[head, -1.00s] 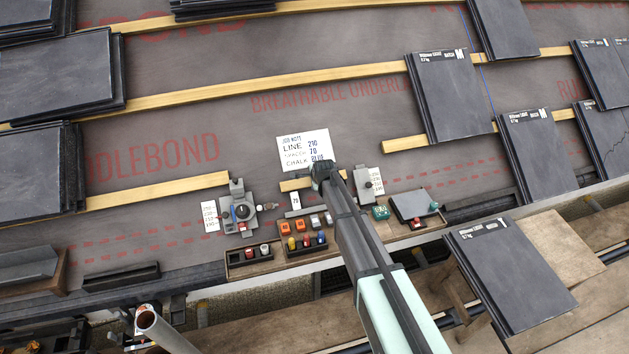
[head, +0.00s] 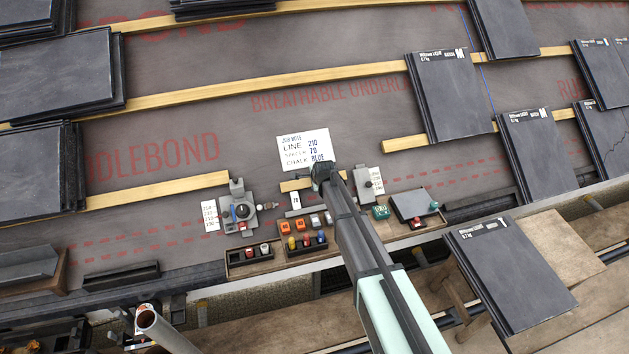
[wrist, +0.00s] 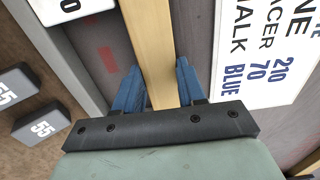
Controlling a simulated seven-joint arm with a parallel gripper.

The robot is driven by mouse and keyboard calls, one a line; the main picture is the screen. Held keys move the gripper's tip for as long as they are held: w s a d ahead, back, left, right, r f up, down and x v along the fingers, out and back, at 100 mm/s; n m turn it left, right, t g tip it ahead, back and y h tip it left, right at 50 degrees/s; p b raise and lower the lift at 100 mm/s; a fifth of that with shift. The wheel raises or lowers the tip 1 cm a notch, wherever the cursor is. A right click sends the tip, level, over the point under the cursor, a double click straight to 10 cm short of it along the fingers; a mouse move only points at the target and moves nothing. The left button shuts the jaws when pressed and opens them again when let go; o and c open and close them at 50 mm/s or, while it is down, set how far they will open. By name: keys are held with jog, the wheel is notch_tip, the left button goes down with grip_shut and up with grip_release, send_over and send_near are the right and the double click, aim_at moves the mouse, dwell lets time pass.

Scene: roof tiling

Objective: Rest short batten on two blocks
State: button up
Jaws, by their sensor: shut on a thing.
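The short batten (head: 297,185) is a pale yellow wooden piece in the gap of the lower batten row, below the job note. In the wrist view the batten (wrist: 150,45) runs between two blue fingers. Two dark blocks marked 55 (wrist: 40,127) lie to the left in the wrist view. I cannot tell which blocks are the supports, or whether the batten touches anything underneath.
The white job note (head: 303,150) lies just above the batten. A grey clamp-like device (head: 240,212) stands left and another grey fixture (head: 366,187) right. A tray of coloured pieces (head: 303,243) is below. Open underlay (head: 230,110) lies above.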

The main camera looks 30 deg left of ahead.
jog(key=shift+s+d, duration=0.1)
jog(key=o, duration=1.1)
jog(key=shift+f, duration=0.1)
jog(key=shift+d, duration=0.1)
jog(key=v, duration=0.7)
dwell(0.6)
